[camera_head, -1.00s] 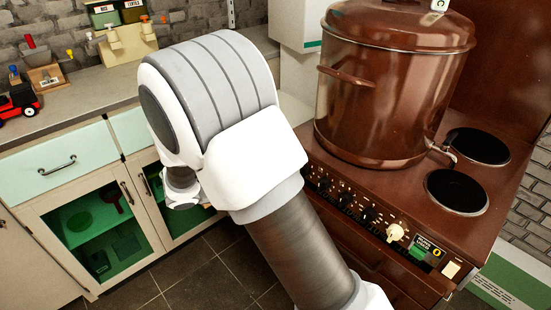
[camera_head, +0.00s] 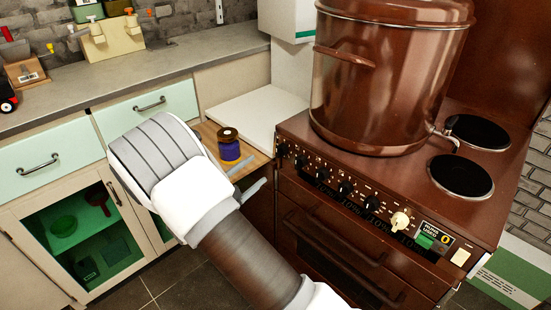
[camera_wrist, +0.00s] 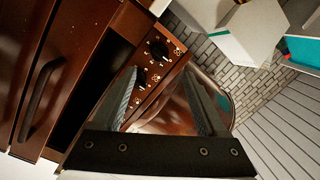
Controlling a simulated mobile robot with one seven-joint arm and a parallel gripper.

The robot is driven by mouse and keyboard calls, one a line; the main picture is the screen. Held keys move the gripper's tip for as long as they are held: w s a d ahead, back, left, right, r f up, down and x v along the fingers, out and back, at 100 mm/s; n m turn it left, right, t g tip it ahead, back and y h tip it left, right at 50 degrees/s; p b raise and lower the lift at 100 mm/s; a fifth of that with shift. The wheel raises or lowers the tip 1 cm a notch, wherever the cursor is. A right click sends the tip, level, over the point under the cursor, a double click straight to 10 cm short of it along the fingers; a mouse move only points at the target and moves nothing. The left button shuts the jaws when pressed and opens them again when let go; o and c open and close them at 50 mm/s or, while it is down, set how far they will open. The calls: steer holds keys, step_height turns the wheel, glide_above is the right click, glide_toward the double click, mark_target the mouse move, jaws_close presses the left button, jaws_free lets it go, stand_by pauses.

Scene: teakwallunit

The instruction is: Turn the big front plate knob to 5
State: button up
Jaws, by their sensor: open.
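The brown stove's front panel (camera_head: 335,180) carries a row of several black knobs (camera_head: 345,187) and one larger cream knob (camera_head: 400,221) near the right end. The knob labels are too small to read, so I cannot tell which is the big front plate knob. My gripper (camera_wrist: 160,72) is open and empty, its two grey fingers pointing at the panel. In the wrist view, a black knob (camera_wrist: 158,48) shows beyond and between the fingertips, apart from them. In the head view, the grey fingers (camera_head: 255,174) show past my arm, left of the stove; the rest is hidden.
A large brown pot (camera_head: 385,90) stands on the stove's left side. Two black plates (camera_head: 461,176) are bare on the right. An oven handle (camera_head: 330,240) runs below the panel. A dark jar (camera_head: 229,146) stands on a wooden board beside the stove.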

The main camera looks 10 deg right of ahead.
mark_target(277, 154)
steer(key=b+x, duration=0.2)
steer(key=x, duration=0.8)
jaws_close()
